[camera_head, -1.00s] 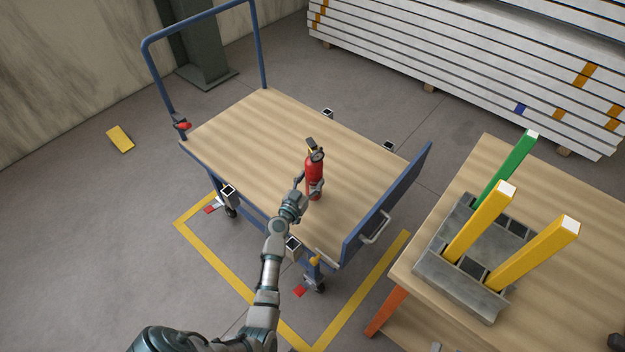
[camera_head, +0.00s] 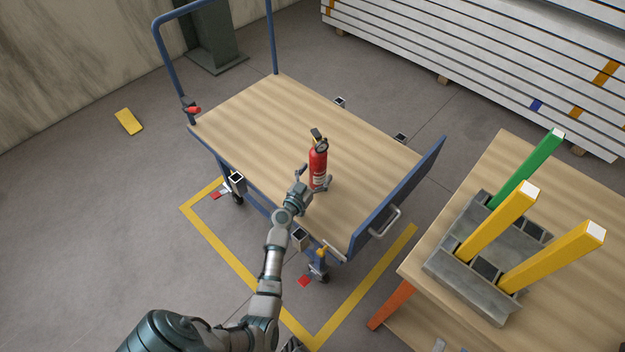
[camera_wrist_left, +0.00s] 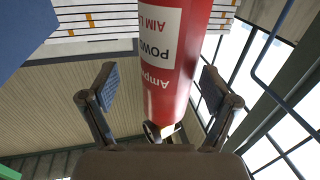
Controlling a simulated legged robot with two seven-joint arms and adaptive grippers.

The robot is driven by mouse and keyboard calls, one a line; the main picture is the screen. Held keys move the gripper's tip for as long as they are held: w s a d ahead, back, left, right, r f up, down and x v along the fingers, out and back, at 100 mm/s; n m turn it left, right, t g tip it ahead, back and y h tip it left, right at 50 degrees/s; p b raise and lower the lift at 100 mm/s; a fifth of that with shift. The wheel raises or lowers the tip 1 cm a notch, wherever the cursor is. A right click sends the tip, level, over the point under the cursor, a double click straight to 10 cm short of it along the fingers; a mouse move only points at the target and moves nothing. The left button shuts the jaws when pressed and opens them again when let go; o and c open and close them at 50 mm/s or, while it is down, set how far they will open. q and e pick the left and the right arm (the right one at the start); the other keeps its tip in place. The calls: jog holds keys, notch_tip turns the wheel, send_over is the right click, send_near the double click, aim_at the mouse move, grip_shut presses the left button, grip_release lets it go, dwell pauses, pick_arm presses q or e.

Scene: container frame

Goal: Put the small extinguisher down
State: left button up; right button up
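The small red extinguisher (camera_head: 318,168) stands upright on the wooden deck of the blue trolley (camera_head: 262,125), near its front right part. My left gripper (camera_head: 314,179) is at its near side, with its two fingers spread apart. In the left wrist view, the red body with its white label (camera_wrist_left: 172,60) shows large and upside down between the open fingers (camera_wrist_left: 160,85). A clear gap shows between the body and the left-hand finger; the other finger is close to it, and contact there cannot be told. My right gripper is not recognisable in any view.
The trolley has a blue end panel (camera_head: 398,197) on the right and a tall blue handle (camera_head: 170,75) on the left. A wooden table (camera_head: 412,262) with a grey block and green and yellow posts stands at right. The deck left of the extinguisher is clear.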

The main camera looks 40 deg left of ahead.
aim_at(314, 173)
pick_arm(q)
jog(key=s, duration=0.5)
jog(key=shift+f, duration=0.15)
jog(key=s+d+r+m+t+h, duration=0.1)
jog(key=s+d+r+h, duration=0.1)
jog(key=s+d+r, duration=0.3)
jog(key=s+d+r+m+t+h, duration=0.1)
jog(key=s+d+r+h, duration=0.2)
jog(key=s+d, duration=0.6)
jog(key=s+d+r+m+t+h, duration=0.1)
jog(key=s+d+r+h, duration=0.1)
jog(key=s+d+r, duration=0.5)
jog(key=shift+s+d+m+h, duration=0.35)
jog(key=shift+s+d, duration=0.25)
jog(key=shift+d, duration=2.1)
pick_arm(e)
jog(key=shift+w+a+f+g, duration=0.2)
jog(key=shift+a+f+g, duration=0.15)
jog(key=shift+f+g, duration=0.25)
